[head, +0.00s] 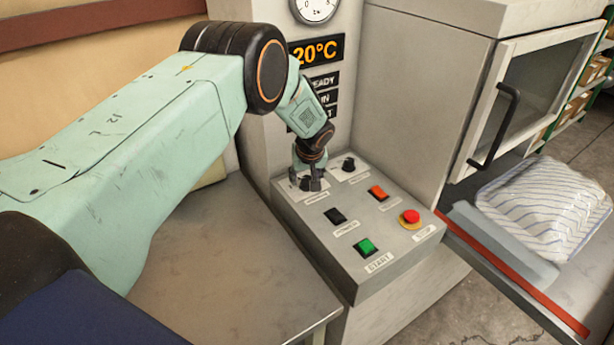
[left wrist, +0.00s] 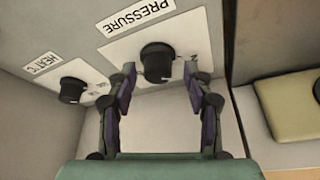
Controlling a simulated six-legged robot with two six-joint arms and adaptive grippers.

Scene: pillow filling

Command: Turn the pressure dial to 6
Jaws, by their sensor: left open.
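The pressure dial (left wrist: 157,62) is a black knob on a white plate labelled PRESSURE, seen in the left wrist view. My left gripper (left wrist: 158,82) is open, with one finger on each side of the dial and gaps between them and the knob. In the head view, my left gripper (head: 309,183) points down at the back left of the control panel (head: 345,262) and hides the dial. The dial's setting cannot be read. My right gripper is not in view.
A second black knob, labelled HEAT (left wrist: 72,90), sits beside the pressure dial. The panel also holds a black switch (head: 335,216), an orange switch (head: 378,193), a green START button (head: 366,246) and a red stop button (head: 411,216). A striped pillow (head: 545,205) lies at the right.

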